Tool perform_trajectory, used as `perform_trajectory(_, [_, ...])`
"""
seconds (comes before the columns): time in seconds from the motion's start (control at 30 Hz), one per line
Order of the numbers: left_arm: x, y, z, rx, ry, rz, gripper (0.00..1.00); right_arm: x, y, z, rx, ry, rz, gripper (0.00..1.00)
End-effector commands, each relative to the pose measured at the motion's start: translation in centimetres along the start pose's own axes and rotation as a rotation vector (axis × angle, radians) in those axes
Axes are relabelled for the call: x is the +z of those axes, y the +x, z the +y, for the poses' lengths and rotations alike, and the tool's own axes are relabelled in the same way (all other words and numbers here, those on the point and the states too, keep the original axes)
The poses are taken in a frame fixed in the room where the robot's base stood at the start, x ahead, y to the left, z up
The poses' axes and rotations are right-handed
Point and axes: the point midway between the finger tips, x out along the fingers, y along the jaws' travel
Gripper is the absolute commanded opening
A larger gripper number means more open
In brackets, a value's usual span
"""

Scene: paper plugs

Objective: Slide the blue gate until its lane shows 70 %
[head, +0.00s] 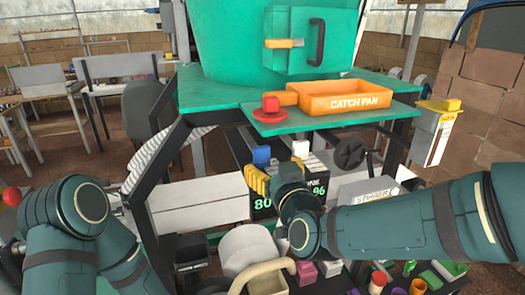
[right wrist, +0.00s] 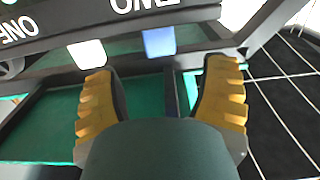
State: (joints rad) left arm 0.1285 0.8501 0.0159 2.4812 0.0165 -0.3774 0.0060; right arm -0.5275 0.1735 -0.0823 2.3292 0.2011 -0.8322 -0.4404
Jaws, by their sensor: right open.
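The blue gate's tab (head: 261,155) stands upright on the machine below the green shelf, left of a white tab (head: 300,148). My right gripper (head: 276,173) is open in front of the tabs. In the right wrist view, the blue tab (right wrist: 158,42) lies just beyond and between the open fingertips (right wrist: 160,72), apart from both. The white tab (right wrist: 87,53) is near the left fingertip. A dark display (head: 263,206) shows a green 80 at left and a percent sign farther right; my gripper hides its middle. My left gripper is outside the view.
An orange catch pan (head: 340,98) and a red knob (head: 270,104) are on the green shelf above. A dark handwheel (head: 350,154) and a grey box marked Studder (head: 368,192) stand right of the tabs. Bins and small coloured items lie below.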

Motion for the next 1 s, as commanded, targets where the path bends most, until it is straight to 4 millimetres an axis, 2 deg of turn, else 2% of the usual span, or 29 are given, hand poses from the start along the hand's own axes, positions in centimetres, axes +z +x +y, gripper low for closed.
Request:
perform_trajectory(0.2, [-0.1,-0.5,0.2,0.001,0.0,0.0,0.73,0.0,4.2,0.0,-0.001,-0.001,-0.001,0.73])
perform_trajectory(0.4, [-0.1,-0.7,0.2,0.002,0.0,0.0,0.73,-0.1,6.8,0.0,-0.001,0.0,0.0,0.73])
perform_trajectory(0.6, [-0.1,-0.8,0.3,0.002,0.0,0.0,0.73,0.0,7.7,0.0,-0.001,0.0,0.0,0.73])
perform_trajectory(0.83, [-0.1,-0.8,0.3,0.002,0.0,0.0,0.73,0.0,7.7,0.0,-0.001,0.0,0.0,0.73])
perform_trajectory(0.87, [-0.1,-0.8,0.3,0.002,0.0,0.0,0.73,0.0,7.7,0.0,-0.001,0.0,0.0,0.71])
perform_trajectory(1.0, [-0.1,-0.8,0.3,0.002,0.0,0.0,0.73,0.0,7.7,0.0,-0.001,0.0,0.0,0.22])
